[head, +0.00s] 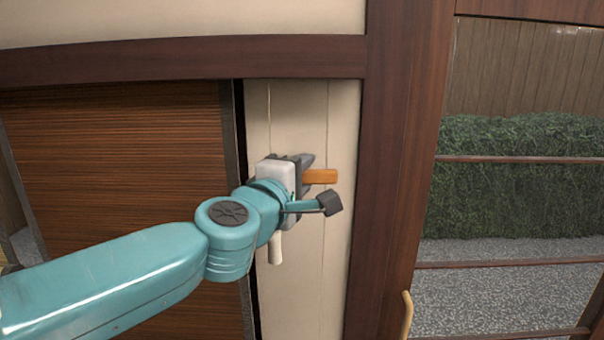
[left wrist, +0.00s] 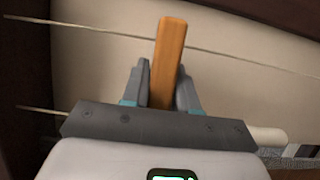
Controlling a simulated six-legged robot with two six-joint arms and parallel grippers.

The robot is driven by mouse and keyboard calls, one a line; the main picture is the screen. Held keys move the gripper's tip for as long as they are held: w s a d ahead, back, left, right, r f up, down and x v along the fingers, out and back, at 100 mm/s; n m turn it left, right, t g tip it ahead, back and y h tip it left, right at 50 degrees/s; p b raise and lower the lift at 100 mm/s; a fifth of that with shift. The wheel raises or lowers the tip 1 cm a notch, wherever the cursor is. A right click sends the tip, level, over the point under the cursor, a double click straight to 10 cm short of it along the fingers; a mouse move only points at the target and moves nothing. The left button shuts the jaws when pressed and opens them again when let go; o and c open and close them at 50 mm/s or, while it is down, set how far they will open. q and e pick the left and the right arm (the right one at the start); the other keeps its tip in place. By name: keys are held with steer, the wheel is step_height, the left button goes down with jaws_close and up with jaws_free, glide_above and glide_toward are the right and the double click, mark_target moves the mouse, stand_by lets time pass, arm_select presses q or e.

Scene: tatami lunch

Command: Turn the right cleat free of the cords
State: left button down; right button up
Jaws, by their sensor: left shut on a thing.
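The cleat (head: 322,176) is an orange-brown wooden bar on the pale wall panel. It lies about level in the head view, its right end clear of my gripper. My left gripper (head: 306,174) is shut on it. In the left wrist view the cleat (left wrist: 168,50) stands between the two grey fingers (left wrist: 163,75). Two thin cords run down the panel, a left one (head: 270,110) and a right one (head: 327,115). In the left wrist view the cleat's free end passes in front of one cord (left wrist: 230,55). The cleat's other end is hidden. My right gripper is not in view.
A white cylinder (head: 275,248) hangs below my left gripper. A dark wooden post (head: 390,150) stands right of the panel, with a window onto a hedge (head: 520,175) beyond. A brown slatted panel (head: 120,170) is at left.

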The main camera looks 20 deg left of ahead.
arm_select(q)
steer(key=shift+s+a+r+n+t+y+b, duration=0.15)
steer(key=shift+n+t+y+b, duration=0.85)
steer(key=shift+n+b, duration=2.55)
steer(key=shift+w+a+r+n+t+y+b, duration=0.2)
steer(key=shift+n+y+b, duration=1.45)
steer(key=shift+n+b, duration=1.95)
steer(key=shift+s+r+n+t+y+b, duration=0.15)
steer(key=shift+n+t+y+b, duration=0.9)
steer(key=shift+n+b, duration=2.5)
steer(key=shift+s+n+g+y+p, duration=0.1)
steer(key=shift+n+g+y+p, duration=0.2)
steer(key=shift+n+g+y, duration=0.3)
steer(key=c, duration=1.2)
jaws_free()
steer(key=shift+o, duration=1.2)
steer(key=shift+f+t+h, duration=0.15)
steer(key=shift+t+h, duration=0.1)
steer(key=shift+h, duration=0.05)
